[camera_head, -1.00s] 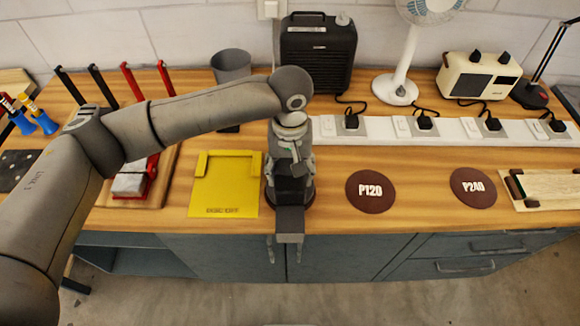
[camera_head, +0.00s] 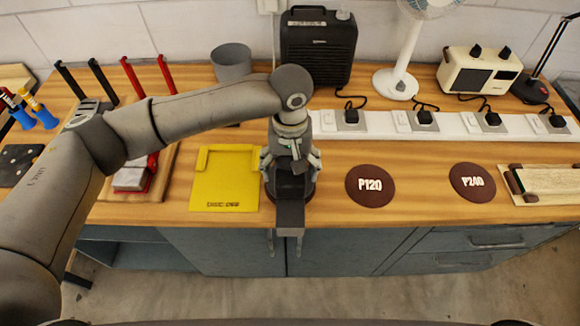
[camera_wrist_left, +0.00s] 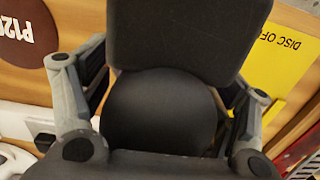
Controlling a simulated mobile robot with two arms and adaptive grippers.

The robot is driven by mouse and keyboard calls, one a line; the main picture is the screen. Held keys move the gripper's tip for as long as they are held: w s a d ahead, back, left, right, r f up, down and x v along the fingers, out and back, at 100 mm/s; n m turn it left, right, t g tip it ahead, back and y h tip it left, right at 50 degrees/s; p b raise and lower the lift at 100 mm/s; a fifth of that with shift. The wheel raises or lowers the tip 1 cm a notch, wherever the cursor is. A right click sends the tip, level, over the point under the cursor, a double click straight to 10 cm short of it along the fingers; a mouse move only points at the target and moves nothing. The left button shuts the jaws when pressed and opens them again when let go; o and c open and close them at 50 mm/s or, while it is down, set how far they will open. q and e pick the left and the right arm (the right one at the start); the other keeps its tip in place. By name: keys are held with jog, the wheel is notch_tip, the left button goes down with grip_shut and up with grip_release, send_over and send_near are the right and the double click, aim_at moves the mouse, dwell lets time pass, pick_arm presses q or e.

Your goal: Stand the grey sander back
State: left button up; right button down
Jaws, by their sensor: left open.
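The grey sander (camera_head: 291,218) is on the bench's front part, just right of the yellow plate marked DISC OFF. It looks upright, with its dark box-like end pointing forward over the bench's front edge. My left gripper (camera_head: 290,163) is directly above its round body, fingers spread open on either side. In the left wrist view, the sander's round dark top (camera_wrist_left: 160,112) lies between the open fingers; whether they touch it cannot be told. The gripper hides part of the body. My right gripper is not in view.
The yellow plate (camera_head: 225,194) is close left. A wooden board (camera_head: 104,190) bears black and red upright posts and a red-and-grey item. Brown P120 (camera_head: 370,198) and P240 (camera_head: 472,195) discs lie right. A power strip (camera_head: 450,134), heater (camera_head: 318,55) and grey cup (camera_head: 232,62) are behind.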

pick_arm(q)
jog(key=shift+r, duration=0.4)
jog(key=r+b, duration=0.2)
jog(key=r, duration=1)
jog(key=shift+w+r+b, duration=0.1)
jog(key=shift+w+b, duration=0.1)
jog(key=shift+b, duration=0.1)
